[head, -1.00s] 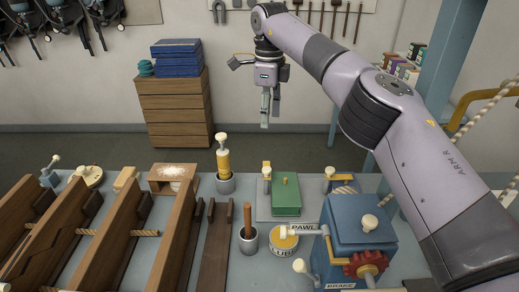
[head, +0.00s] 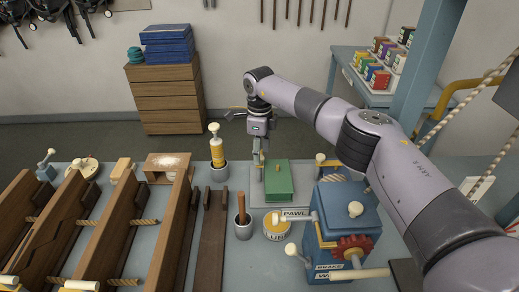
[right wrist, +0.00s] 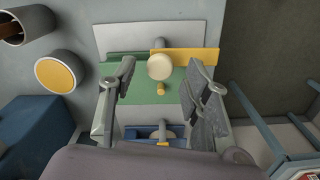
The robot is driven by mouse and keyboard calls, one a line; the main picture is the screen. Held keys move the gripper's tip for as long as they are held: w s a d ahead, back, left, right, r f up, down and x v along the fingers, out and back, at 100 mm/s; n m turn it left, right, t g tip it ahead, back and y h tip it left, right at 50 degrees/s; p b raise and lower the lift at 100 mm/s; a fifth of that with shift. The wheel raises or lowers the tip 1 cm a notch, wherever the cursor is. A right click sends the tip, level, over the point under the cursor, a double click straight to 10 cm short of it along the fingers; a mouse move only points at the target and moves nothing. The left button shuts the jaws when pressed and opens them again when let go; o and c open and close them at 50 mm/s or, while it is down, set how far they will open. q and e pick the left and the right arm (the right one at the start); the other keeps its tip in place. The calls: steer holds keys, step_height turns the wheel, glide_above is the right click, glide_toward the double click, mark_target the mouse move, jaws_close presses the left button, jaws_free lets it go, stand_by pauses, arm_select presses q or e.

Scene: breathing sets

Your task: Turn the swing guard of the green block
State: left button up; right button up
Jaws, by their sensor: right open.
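The green block (head: 279,183) sits on a pale plate behind the blue box in the head view. In the right wrist view the green block (right wrist: 148,92) lies below my right gripper. A yellow swing guard (right wrist: 195,57) with a round cream knob (right wrist: 159,67) lies across one edge of the block. My right gripper (head: 259,166) is at the block's left end, pointing down and partly hiding the guard there. In the right wrist view my right gripper (right wrist: 162,88) is open and empty, its fingers on either side of the knob. Contact is not visible. My left gripper is out of view.
The blue box (head: 344,212) with a red gear stands to the right front. A yellow-topped can (head: 275,226), a grey cup (head: 243,228) with a brown handle and a yellow-handled tool (head: 217,150) stand nearby. Wooden beams (head: 175,235) fill the left.

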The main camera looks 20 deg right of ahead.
steer(key=shift+f, duration=0.55)
jaws_close()
stand_by(0.5)
